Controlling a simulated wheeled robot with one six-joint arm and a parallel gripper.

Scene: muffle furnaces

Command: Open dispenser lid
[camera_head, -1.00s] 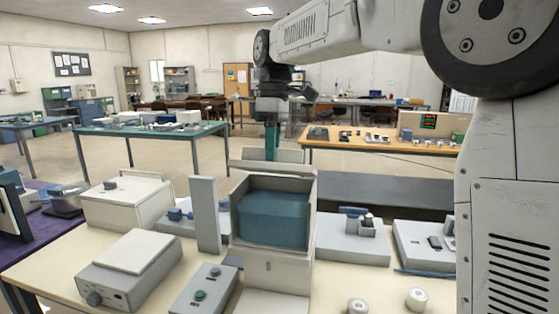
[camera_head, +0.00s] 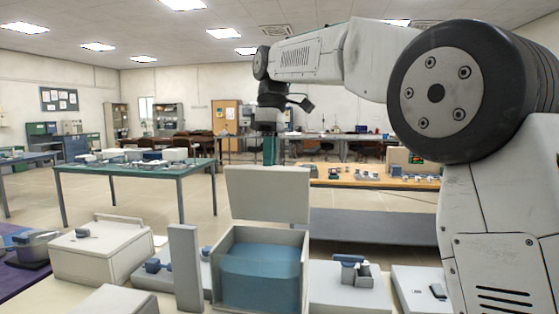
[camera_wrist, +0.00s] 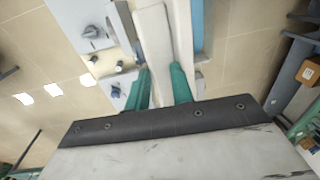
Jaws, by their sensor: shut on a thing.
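The dispenser is a pale open-topped box (camera_head: 225,262) with blue contents (camera_head: 262,278) inside, at the lower middle of the head view. Its pale lid (camera_head: 267,193) stands up roughly vertical at the back of the box, leaving the top open. My gripper (camera_head: 270,152) is at the lid's top edge, its teal fingers partly hidden behind the lid. In the wrist view, my gripper (camera_wrist: 163,88) has its two teal fingers on either side of the pale lid (camera_wrist: 154,40), closed on it.
A tall pale post (camera_head: 186,268) stands just left of the dispenser. A white box (camera_head: 100,252) is further left, and a low device (camera_head: 350,290) is on the right. A green table (camera_head: 135,170) and an orange-topped bench (camera_head: 375,177) stand behind, with open floor between.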

